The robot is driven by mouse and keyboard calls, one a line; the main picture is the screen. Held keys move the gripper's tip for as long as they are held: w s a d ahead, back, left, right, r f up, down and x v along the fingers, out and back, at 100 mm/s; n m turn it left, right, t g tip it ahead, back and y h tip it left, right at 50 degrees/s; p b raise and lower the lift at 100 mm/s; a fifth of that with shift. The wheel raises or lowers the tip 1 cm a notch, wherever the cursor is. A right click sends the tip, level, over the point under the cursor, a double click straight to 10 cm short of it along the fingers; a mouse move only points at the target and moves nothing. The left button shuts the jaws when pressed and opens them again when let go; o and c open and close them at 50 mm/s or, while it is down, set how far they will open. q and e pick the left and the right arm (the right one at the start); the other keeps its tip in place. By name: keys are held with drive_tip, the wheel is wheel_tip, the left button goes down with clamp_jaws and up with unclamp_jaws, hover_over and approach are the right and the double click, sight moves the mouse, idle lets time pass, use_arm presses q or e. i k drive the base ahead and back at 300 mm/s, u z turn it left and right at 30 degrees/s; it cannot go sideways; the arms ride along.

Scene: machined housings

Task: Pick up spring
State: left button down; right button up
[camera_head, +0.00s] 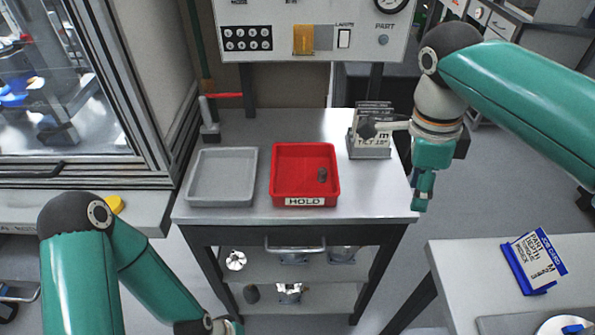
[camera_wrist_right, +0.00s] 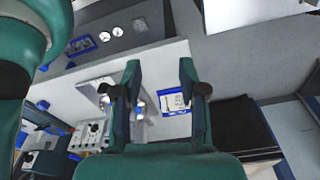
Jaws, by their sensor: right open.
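A small dark grey, upright piece that looks like the spring (camera_head: 322,174) stands in the right part of the red tray labelled HOLD (camera_head: 290,187); its coils are too small to make out. My right gripper (camera_head: 422,190) hangs off the right edge of the cart, to the right of the red tray and apart from it. In the right wrist view my right gripper (camera_wrist_right: 160,72) is open, with nothing between its fingers.
An empty grey tray (camera_head: 222,178) sits left of the red one. A card holder (camera_head: 370,146) stands at the cart's back right. Metal parts lie on the lower shelves. A table with a blue-framed card (camera_head: 534,262) is at the right; the card also shows in the wrist view (camera_wrist_right: 174,102).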

sight(320, 174)
drive_tip(key=u, duration=0.05)
drive_tip(key=k, duration=1.1)
drive_tip(key=i, duration=0.85)
drive_tip(key=u, duration=0.7)
drive_tip(key=i, duration=0.8)
drive_tip(key=z, duration=0.3)
